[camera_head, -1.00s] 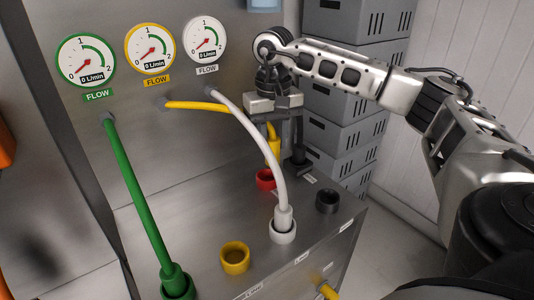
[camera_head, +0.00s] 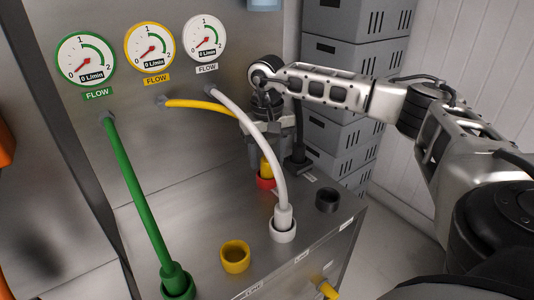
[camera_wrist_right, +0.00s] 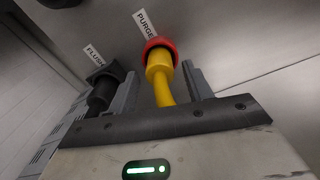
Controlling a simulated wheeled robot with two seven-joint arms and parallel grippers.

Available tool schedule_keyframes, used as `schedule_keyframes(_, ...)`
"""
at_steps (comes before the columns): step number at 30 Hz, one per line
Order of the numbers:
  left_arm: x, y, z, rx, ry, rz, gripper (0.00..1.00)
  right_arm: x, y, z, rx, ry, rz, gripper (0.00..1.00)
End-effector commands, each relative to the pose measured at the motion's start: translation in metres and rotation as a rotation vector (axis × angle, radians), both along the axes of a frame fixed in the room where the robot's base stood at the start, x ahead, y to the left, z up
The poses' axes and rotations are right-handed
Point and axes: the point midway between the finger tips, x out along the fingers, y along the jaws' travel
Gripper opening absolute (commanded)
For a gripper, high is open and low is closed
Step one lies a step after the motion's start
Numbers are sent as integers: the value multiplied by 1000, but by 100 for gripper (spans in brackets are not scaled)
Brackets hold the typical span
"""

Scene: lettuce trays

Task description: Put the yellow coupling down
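The yellow coupling (camera_wrist_right: 160,66) stands with its lower end in the red socket (camera_head: 266,183), which has a PURGE label beside it in the wrist view. The coupling also shows in the head view (camera_head: 266,168). My right gripper (camera_wrist_right: 161,68) is around the coupling, one finger on each side. Narrow gaps show between fingers and coupling, so it looks open. In the head view, the white hose partly hides my right gripper. How deep the coupling sits is hard to tell. My left gripper is not in view.
A black coupling (camera_wrist_right: 101,90) stands close beside one finger, by a FLUSH label. An empty yellow socket (camera_head: 235,258) and an empty dark socket (camera_head: 327,201) are on the bench. The white hose (camera_head: 272,160) and green hose (camera_head: 137,195) stand plugged in. Grey crates (camera_head: 345,100) are behind.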

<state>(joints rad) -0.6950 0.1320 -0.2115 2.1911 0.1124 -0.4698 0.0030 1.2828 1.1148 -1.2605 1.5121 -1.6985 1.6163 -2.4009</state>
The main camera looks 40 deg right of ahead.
Motion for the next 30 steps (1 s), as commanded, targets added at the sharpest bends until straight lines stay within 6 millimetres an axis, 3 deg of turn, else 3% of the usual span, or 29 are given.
schedule_keyframes(11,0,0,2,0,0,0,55,1,0,7,1,-4,0,51)
schedule_keyframes(14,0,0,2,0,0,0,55,1,0,20,1,-4,0,51)
schedule_keyframes(24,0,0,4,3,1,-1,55,1,1,93,0,-4,1,51)
schedule_keyframes(30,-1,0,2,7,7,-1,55,1,0,118,0,-2,1,51)
